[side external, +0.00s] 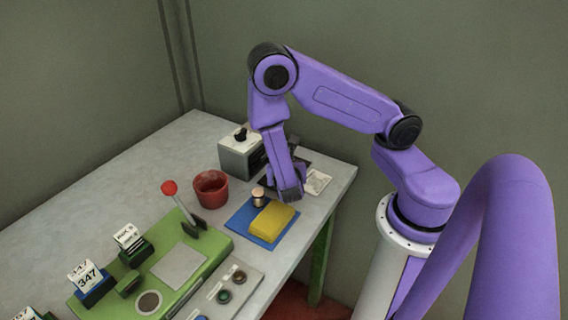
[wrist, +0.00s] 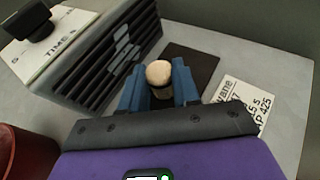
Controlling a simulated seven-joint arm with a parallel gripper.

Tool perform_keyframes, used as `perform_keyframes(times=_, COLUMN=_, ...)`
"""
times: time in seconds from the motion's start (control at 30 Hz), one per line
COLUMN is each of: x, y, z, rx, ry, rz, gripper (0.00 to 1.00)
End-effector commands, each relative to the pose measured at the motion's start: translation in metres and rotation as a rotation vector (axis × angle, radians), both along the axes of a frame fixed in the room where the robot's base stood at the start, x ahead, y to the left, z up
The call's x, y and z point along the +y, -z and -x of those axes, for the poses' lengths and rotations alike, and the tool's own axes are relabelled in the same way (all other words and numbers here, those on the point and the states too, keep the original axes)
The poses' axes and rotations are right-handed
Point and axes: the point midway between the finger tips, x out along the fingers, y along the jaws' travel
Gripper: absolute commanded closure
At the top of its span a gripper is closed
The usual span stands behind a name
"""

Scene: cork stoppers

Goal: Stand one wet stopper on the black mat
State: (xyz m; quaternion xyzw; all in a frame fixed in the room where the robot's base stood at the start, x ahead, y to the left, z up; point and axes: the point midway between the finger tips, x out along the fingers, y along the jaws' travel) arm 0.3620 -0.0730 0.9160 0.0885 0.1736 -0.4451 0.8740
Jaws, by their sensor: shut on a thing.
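My gripper (wrist: 159,88) is shut on a stopper (wrist: 159,73), with one blue finger on each side of it. The stopper has a pale rounded top and a darker lower part. It appears upright, in front of the black mat (wrist: 203,62) in the wrist view. I cannot tell whether its base touches the mat. In the side view my gripper (side external: 287,182) hides the held stopper and much of the mat. Another pale-topped stopper with a dark band (side external: 258,196) stands on the blue mat (side external: 243,222), beside the yellow sponge (side external: 271,221).
A grey timer box (side external: 241,155) stands close beside the black mat; it fills the upper left of the wrist view (wrist: 95,60). A printed label (side external: 318,182) lies on the other side. A red cup (side external: 210,189) and a green lever machine (side external: 180,262) stand farther left.

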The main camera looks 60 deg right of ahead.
Motion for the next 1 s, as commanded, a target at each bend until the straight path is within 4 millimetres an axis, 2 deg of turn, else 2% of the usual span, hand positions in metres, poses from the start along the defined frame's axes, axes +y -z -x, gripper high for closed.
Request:
perform_keyframes(times=0.4, x=-0.0002, y=0.0043, z=0.0002, rx=0.0, ry=0.001, rz=0.0, gripper=0.97)
perform_keyframes(times=0.43, x=-0.0002, y=0.0046, z=0.0002, rx=0.0, ry=0.001, rz=0.0, gripper=0.66)
perform_keyframes(times=0.5, x=-0.0002, y=0.0043, z=0.0001, rx=0.0, ry=0.001, rz=0.0, gripper=0.44)
perform_keyframes(times=0.9, x=-0.0001, y=0.0006, z=-0.0001, rx=-0.001, ry=0.001, rz=-0.002, gripper=0.44)
perform_keyframes(times=1.0, x=0.0093, y=-0.0032, z=0.0049, rx=0.0, ry=-0.004, rz=0.0, gripper=0.44)
